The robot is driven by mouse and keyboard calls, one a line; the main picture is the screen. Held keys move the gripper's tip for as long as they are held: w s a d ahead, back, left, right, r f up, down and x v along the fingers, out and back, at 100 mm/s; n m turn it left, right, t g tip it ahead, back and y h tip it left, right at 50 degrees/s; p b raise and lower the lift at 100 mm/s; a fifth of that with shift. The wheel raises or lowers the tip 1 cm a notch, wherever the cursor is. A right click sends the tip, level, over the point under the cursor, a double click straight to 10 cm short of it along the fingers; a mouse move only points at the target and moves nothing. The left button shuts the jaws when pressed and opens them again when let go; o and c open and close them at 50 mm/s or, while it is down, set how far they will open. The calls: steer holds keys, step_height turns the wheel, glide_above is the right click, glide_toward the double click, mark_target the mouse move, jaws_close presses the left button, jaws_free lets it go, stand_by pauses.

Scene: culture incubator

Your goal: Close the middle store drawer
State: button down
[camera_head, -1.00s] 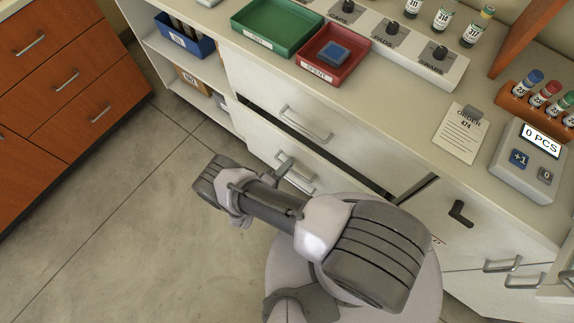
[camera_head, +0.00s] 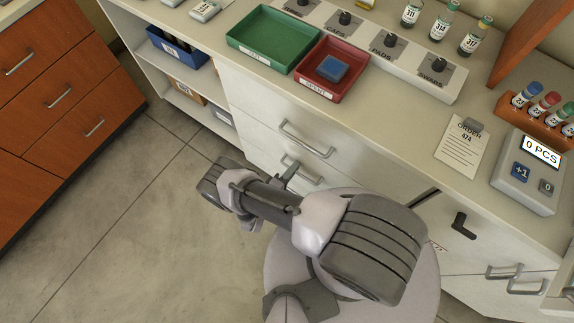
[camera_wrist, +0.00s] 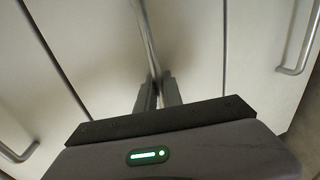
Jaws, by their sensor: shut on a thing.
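The middle store drawer (camera_wrist: 192,45) is a plain cream-white front in the wrist view, with a seam on each side. Its metal bar handle (camera_wrist: 146,35) runs down between the fingers of my gripper (camera_wrist: 158,88), which are shut on it. In the head view, my gripper (camera_head: 286,174) is at this handle (camera_head: 306,173), just below the top drawer's handle (camera_head: 306,139). No dark opening shows above the middle drawer, and its front looks about flush with the one above. My arm hides its lower right part.
The counter above holds a green tray (camera_head: 238,42), a red tray (camera_head: 302,82), an order card (camera_head: 463,146) and a counter device (camera_head: 516,194). An open shelf (camera_head: 150,55) stands left of the drawers. Floor (camera_head: 120,215) is clear at left.

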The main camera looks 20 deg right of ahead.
steer(key=c, duration=1.8)
jaws_free()
steer(key=shift+d, duration=0.1)
steer(key=p+v, duration=0.2)
steer(key=v, duration=1.5)
steer(key=shift+s+a+p, duration=0.15)
steer(key=shift+a+p, duration=0.15)
steer(key=shift+p, duration=0.1)
